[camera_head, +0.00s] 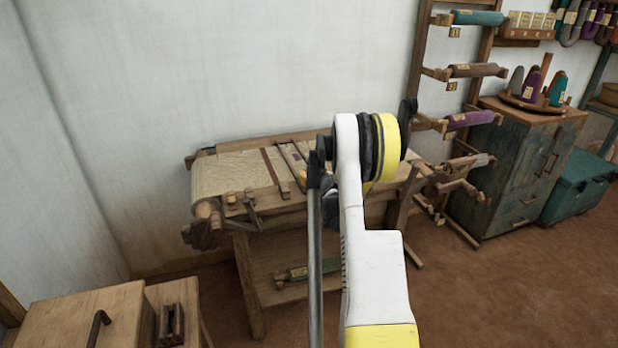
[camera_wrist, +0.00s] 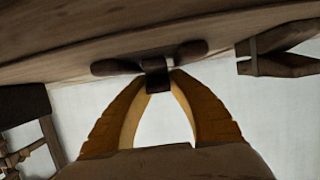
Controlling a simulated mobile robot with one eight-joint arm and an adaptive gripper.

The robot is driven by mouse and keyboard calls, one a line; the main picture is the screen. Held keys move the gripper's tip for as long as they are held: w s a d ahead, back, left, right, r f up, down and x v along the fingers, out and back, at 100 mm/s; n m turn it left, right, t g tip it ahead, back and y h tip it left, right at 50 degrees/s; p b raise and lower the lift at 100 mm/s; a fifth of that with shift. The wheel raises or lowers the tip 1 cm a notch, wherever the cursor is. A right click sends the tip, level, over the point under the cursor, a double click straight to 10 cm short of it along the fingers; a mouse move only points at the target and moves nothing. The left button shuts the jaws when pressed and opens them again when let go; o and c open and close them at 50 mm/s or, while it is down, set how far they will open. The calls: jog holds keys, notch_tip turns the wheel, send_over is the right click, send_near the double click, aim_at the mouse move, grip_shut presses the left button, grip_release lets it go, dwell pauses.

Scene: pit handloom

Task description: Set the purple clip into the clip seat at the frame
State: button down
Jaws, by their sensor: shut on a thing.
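In the wrist view my gripper (camera_wrist: 158,78) has its two orange-yellow fingers closed at the tips on a small dark block (camera_wrist: 158,73), seemingly the clip. It is in shadow, so I cannot make out purple. The block overlaps a dark, two-lobed piece (camera_wrist: 108,67) under a wooden beam (camera_wrist: 60,50); I cannot tell whether they touch or whether this piece is the clip seat. In the head view the wooden loom frame (camera_head: 275,205) stands against the wall. My arm covers its right part, and the gripper and clip are mostly hidden there.
A yarn rack (camera_head: 425,70) stands right of the loom, beside a blue-green cabinet (camera_head: 520,165) and a teal chest (camera_head: 578,188). A wooden table (camera_head: 90,315) is at the lower left. Brown floor (camera_head: 480,300) is open at the lower right. In the wrist view a forked wooden part (camera_wrist: 275,55) hangs at the right.

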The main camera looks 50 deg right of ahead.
jog(key=shift+f, duration=0.1)
jog(key=c, duration=1.3)
grip_release()
